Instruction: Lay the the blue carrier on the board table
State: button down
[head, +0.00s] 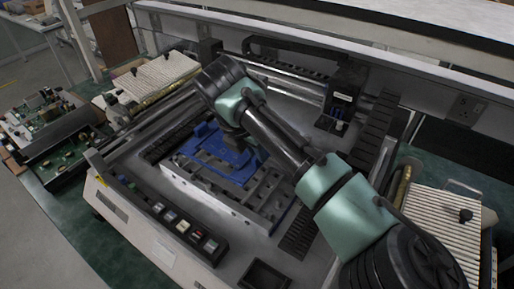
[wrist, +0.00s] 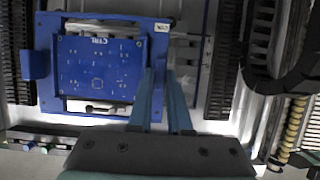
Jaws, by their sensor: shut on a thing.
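The blue carrier (wrist: 48,95) is a flat frame holding a blue board (wrist: 100,70) marked CTRL; a blue tab sticks out at its left. In the head view the carrier (head: 212,154) lies roughly level over the grey slotted board table (head: 262,205), in the middle of the machine. My gripper (wrist: 160,76) is shut on the carrier's right edge in the wrist view; the fingers hide the gripped part. In the head view my arm covers the carrier's upper right. I cannot tell whether the carrier touches the table or hangs just above it.
A row of buttons (head: 183,226) lines the machine's front edge. Dark toothed cable ducts (head: 376,135) stand right and a black cable chain (head: 290,52) runs behind. Ribbed pale trays (head: 445,225) lie at both sides. Circuit boards (head: 48,118) lie at far left.

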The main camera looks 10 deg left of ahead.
aim_at(254, 169)
notch_tip(254, 169, down, 5)
jog(key=b, duration=0.4)
jog(key=shift+r, duration=0.2)
jog(key=shift+w+f, duration=0.1)
jog(key=shift+f, duration=0.55)
jog(key=shift+f+p, duration=0.65)
jog(key=shift+f, duration=0.15)
dwell(1.0)
jog(key=c, duration=0.8)
grip_release()
jog(key=c, duration=0.3)
jog(key=shift+c, duration=0.2)
jog(key=shift+r, duration=0.1)
